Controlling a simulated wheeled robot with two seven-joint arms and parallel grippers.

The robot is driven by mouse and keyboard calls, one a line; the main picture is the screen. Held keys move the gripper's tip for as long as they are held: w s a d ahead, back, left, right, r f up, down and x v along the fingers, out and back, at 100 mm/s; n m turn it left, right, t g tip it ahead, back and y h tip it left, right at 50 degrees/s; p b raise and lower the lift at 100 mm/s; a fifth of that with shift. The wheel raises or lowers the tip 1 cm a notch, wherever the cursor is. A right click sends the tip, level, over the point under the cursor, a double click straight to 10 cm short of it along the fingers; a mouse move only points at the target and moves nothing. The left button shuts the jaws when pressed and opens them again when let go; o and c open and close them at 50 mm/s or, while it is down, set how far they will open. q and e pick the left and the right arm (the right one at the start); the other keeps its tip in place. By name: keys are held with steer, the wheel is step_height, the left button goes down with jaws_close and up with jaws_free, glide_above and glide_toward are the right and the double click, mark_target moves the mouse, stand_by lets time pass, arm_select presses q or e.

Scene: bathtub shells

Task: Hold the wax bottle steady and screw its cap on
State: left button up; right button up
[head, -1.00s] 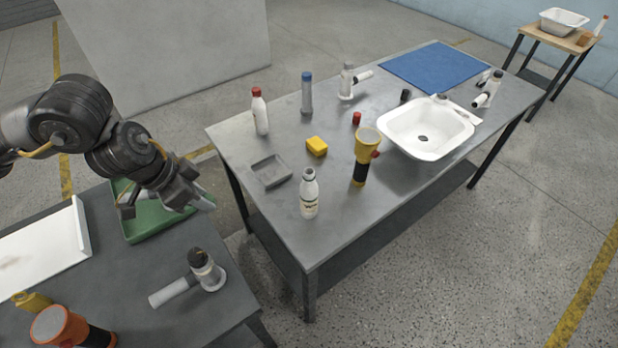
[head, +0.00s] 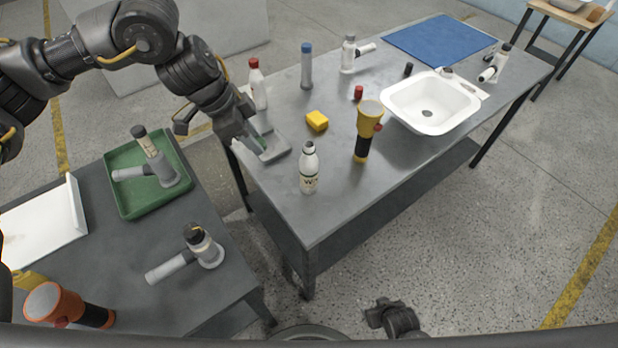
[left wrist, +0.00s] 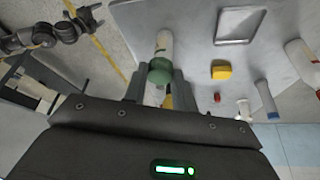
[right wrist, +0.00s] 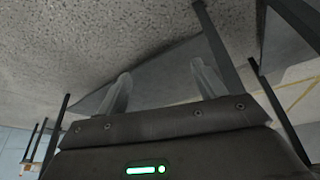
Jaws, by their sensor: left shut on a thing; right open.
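The white wax bottle (head: 309,176) stands upright near the front left edge of the grey table, its neck uncapped. In the left wrist view the same white bottle (left wrist: 164,43) shows beyond my fingertips, partly hidden. My left gripper (head: 258,148) is over the table, left of the bottle and apart from it, by the shallow grey tray. It is shut on a green cap (left wrist: 160,72), seen between its fingers in the left wrist view. My right gripper (head: 392,320) is low in front of the table. Its fingers (right wrist: 164,88) are open and empty.
A yellow flashlight (head: 369,125) stands right of the bottle. A yellow block (head: 317,121), a red cap (head: 358,92) and a white basin (head: 432,101) lie farther back. A white red-capped bottle (head: 258,90) is beyond my left gripper. The table's front right is clear.

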steer(key=w+a+r+t+y+b, duration=0.1)
steer(key=w+a+r, duration=0.15)
steer(key=r, duration=0.55)
steer(key=w+a+r+t+b, duration=0.1)
steer(key=w+r, duration=0.3)
steer(key=r, duration=0.4)
steer(key=n+t+y, duration=0.1)
steer(key=t+y, duration=0.4)
steer(key=t, duration=0.5)
glide_toward(313, 171)
arm_select(q)
steer(key=w+d+r+m+g, duration=0.1)
steer(key=w+d+r+m, duration=0.2)
steer(key=d, duration=0.7)
steer(key=shift+w+d+m+g, duration=0.4)
steer(key=shift+w+m, duration=0.3)
steer(key=shift+w, duration=0.25)
arm_select(e)
steer(key=shift+w+a+f, duration=0.15)
steer(key=shift+w+a, duration=0.15)
steer(key=shift+w, duration=0.05)
steer(key=shift+w, duration=0.1)
steer(key=x, duration=1.1)
steer(key=shift+w+a, duration=0.1)
steer(key=shift+w, duration=0.3)
steer(key=shift+c, duration=0.4)
steer(key=c, duration=1.4)
arm_select(q)
steer(key=shift+a+f, duration=0.1)
steer(key=shift+f, duration=2.4)
